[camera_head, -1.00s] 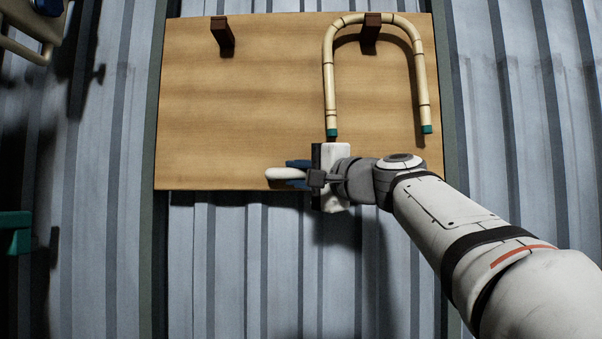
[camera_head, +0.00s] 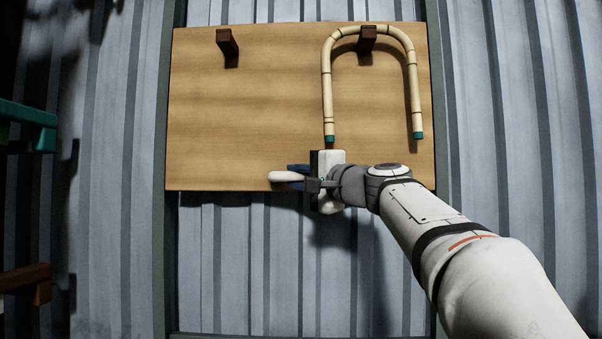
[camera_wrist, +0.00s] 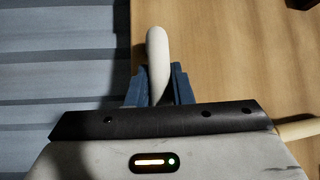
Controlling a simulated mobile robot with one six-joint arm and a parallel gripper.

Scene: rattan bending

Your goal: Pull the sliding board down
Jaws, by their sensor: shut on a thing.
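The sliding board (camera_head: 230,120) is a light wooden panel standing upright between two dark vertical rails, and it also shows in the wrist view (camera_wrist: 230,60). A white handle (camera_head: 284,176) sits at the middle of its lower edge. My gripper (camera_head: 300,176) is shut on this handle, with blue fingers on both sides of it. In the wrist view the rounded white handle (camera_wrist: 158,50) stands up between the two blue fingers (camera_wrist: 159,86). The gripper body hides part of the board's lower edge.
A bent rattan piece (camera_head: 327,90) with green ends hangs on the right brown peg (camera_head: 367,38); the left peg (camera_head: 227,42) is empty. The right rail (camera_head: 436,100) borders the board. Corrugated wall (camera_head: 240,270) lies open below. A green bracket (camera_head: 30,112) stands at left.

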